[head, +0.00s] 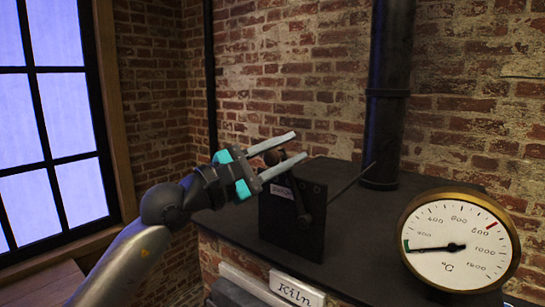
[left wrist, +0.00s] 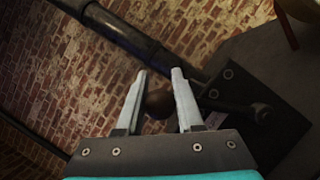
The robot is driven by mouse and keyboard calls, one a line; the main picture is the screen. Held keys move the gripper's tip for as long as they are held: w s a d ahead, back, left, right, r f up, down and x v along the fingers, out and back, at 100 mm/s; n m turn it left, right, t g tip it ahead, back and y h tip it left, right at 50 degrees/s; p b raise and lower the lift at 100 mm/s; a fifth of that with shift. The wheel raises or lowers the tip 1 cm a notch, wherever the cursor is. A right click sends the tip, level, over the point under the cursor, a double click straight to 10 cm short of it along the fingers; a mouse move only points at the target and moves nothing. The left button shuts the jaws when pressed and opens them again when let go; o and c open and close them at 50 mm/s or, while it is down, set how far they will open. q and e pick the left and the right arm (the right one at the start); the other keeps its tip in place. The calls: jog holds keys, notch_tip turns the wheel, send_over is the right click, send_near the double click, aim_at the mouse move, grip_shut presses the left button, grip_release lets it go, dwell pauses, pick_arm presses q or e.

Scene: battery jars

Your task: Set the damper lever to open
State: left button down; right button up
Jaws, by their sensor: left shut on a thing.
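The damper box (head: 312,225) is a dark upright plate on the kiln top, with a small pale label (head: 283,190) on its face. Its dark lever (head: 298,198) runs up and left from a pivot low on the plate to a round brown knob (head: 272,157). My left gripper (head: 298,146) is shut on the knob, one finger on each side. The left wrist view shows the knob (left wrist: 158,103) between the fingers (left wrist: 158,72), and the plate (left wrist: 258,108) to the right. The label is too small to read clearly. My right gripper is not in view.
A thin rod (head: 352,183) runs from the box toward the black flue pipe (head: 388,90). A round temperature gauge (head: 460,240) stands at the right, and a "Kiln" sign (head: 297,290) is at the front. A brick wall (head: 290,60) is behind; a window (head: 50,120) is at left.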

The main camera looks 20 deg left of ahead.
pick_arm(q)
jog(key=shift+s+d+r+m+g+b, duration=0.15)
jog(key=shift+s+d+m+g, duration=0.15)
jog(key=shift+d+m, duration=0.4)
jog(key=shift+s+d+r+m+g+b, duration=0.1)
jog(key=shift+s+d+m+g, duration=0.15)
jog(key=shift+d+m, duration=0.4)
jog(key=shift+s+d+r+m+g+b, duration=0.1)
jog(key=shift+s+d+m+g+b, duration=0.2)
jog(key=shift+d+m, duration=0.4)
jog(key=shift+w+a, duration=0.1)
jog(key=c, duration=0.5)
grip_release()
jog(key=shift+c, duration=0.2)
jog(key=b+v, duration=0.8)
jog(key=v, duration=0.7)
